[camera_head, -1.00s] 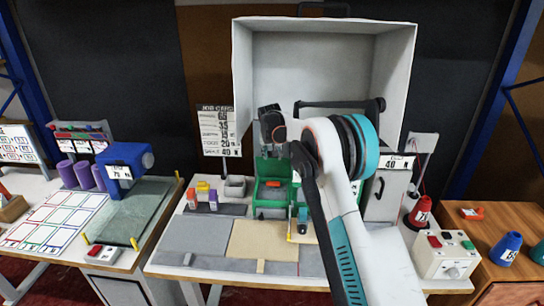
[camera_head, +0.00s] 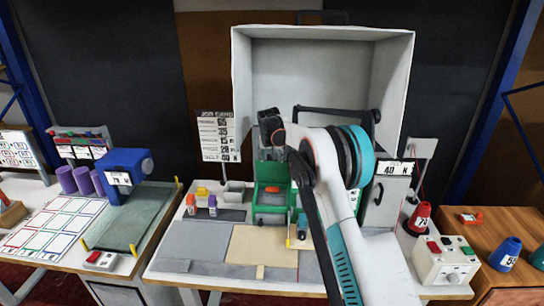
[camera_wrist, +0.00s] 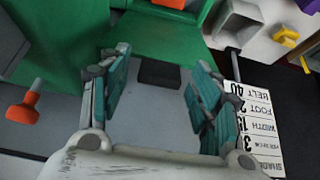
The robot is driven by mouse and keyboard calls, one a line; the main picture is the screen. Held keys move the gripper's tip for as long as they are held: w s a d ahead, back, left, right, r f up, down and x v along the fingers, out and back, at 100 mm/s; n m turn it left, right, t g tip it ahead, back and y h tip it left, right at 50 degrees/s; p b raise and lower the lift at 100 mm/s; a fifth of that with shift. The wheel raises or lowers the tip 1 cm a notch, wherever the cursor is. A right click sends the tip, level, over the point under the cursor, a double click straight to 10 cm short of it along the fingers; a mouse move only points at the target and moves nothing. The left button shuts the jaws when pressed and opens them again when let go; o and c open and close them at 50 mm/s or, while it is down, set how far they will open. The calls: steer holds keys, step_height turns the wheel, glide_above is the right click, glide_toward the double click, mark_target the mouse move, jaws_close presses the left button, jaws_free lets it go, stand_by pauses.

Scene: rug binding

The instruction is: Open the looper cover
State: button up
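The green machine (camera_head: 272,190) stands at the back of the middle bench, partly behind my arm. In the wrist view its green body (camera_wrist: 165,38) fills the upper part. My gripper (camera_wrist: 160,62) is open, with its teal fingers wide apart. A small dark block or tab (camera_wrist: 159,73) shows between the fingertips, at the edge of the green body and a grey surface (camera_wrist: 150,120). I see no finger touching it. I cannot tell for sure which part is the looper cover. In the head view my gripper cannot be made out clearly.
A white hood (camera_head: 320,90) stands behind the machine. A red cone (camera_head: 419,217) and control box (camera_head: 445,262) stand at right.

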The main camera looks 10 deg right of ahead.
steer(key=v, duration=1.2)
steer(key=s+a+r+n+y+b, duration=0.15)
steer(key=s+r, duration=0.25)
steer(key=s, duration=1)
steer(key=s+r+h+b, duration=0.1)
steer(key=s+r+b, duration=0.25)
steer(key=s, duration=1.05)
steer(key=s+f+b, duration=0.1)
steer(key=s+f, duration=0.3)
steer(key=s, duration=0.5)
steer(key=s+a+f+n+t+y, duration=0.1)
steer(key=s+f, duration=0.3)
steer(key=s, duration=0.5)
steer(key=s+f+n+b, duration=0.1)
steer(key=s+f, duration=0.3)
steer(key=s, duration=0.4)
steer(key=shift+s+a+f+b, duration=0.2)
steer(key=shift+s+b, duration=0.1)
steer(key=shift+s, duration=0.1)
steer(key=shift+d, duration=0.1)
